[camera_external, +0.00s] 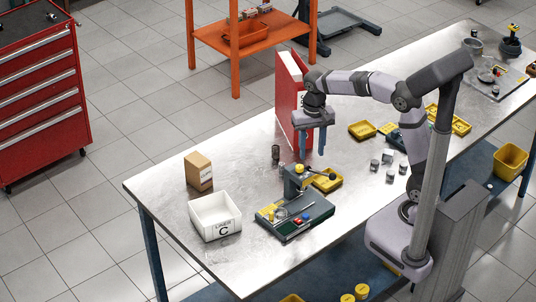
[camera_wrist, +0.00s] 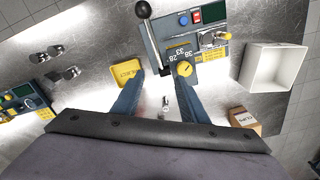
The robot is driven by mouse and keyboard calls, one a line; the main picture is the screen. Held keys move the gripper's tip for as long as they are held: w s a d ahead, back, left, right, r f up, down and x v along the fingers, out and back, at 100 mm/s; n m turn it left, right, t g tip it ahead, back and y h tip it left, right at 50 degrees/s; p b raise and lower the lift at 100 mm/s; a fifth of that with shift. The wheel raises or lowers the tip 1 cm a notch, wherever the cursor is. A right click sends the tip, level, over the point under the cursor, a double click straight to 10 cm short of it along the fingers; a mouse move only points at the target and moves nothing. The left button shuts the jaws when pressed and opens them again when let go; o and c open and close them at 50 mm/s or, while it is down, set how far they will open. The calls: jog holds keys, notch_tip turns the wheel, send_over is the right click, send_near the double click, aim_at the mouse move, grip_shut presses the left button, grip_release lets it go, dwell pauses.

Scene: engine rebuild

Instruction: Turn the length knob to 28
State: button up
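The yellow length knob (camera_wrist: 184,69) sits on the blue-grey press-like machine, with white numbers including 28, 33 and 38 beside it in the wrist view. Its exact setting is too small to read. The knob also shows as a yellow cap on top of the machine's post (camera_external: 299,168) in the external view. My gripper (camera_external: 314,152) points down above the table, higher than the machine and behind it. Its two blue fingers are apart with nothing between them. In the wrist view the gripper (camera_wrist: 160,88) has the knob near its right finger, not touching as far as I can tell.
A lever with a black ball (camera_wrist: 143,10) sticks out from the machine. A yellow tray (camera_wrist: 126,72), a white bin (camera_wrist: 272,68) and a cardboard box (camera_wrist: 244,121) stand around it. A red binder (camera_external: 291,98) stands close behind my gripper.

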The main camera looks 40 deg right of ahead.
aim_at(300, 166)
jog(key=a+r, duration=0.2)
jog(key=a, duration=0.1)
jog(key=a+r, duration=0.1)
jog(key=r, duration=0.1)
jog(key=shift+w+a+p, duration=0.25)
jog(key=shift+w+p, duration=0.05)
jog(key=shift+w, duration=0.05)
jog(key=shift+f+p, duration=0.85)
jog(key=shift+f, duration=2.9)
grip_shut()
